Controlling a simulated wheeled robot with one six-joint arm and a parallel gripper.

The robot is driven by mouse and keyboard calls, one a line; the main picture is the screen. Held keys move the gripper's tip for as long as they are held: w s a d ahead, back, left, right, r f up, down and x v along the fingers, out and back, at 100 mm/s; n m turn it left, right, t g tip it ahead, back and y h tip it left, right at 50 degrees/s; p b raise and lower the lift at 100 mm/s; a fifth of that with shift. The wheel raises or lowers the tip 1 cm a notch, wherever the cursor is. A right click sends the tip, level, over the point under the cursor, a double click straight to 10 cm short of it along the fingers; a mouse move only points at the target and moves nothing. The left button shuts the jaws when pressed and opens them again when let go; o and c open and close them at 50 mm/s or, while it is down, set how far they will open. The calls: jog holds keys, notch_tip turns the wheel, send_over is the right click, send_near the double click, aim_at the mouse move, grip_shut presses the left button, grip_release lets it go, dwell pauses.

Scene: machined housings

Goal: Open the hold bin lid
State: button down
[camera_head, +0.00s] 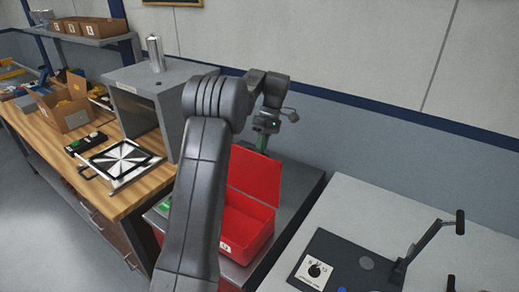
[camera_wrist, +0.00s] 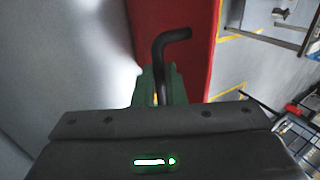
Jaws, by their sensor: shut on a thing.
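The red hold bin (camera_head: 238,228) stands on a grey surface, with its inside partly showing. Its red lid (camera_head: 262,182) is raised, standing steeply up from the back of the bin. In the wrist view the lid (camera_wrist: 180,20) is a red panel behind the handle. In the wrist view the green fingers of my gripper (camera_wrist: 160,88) are shut on a dark bent handle (camera_wrist: 168,45). My arm covers the bin's left part.
A grey open-fronted box (camera_head: 190,72) stands on the wooden bench (camera_head: 135,190) at left. A white table (camera_head: 420,220) at right carries a dark panel with a knob (camera_head: 315,270) and a lever (camera_head: 425,240). The wall is close behind the bin.

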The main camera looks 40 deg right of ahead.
jog(key=shift+f, duration=0.45)
jog(key=c, duration=1.5)
grip_release()
jog(key=shift+r, duration=0.15)
jog(key=shift+r, duration=0.1)
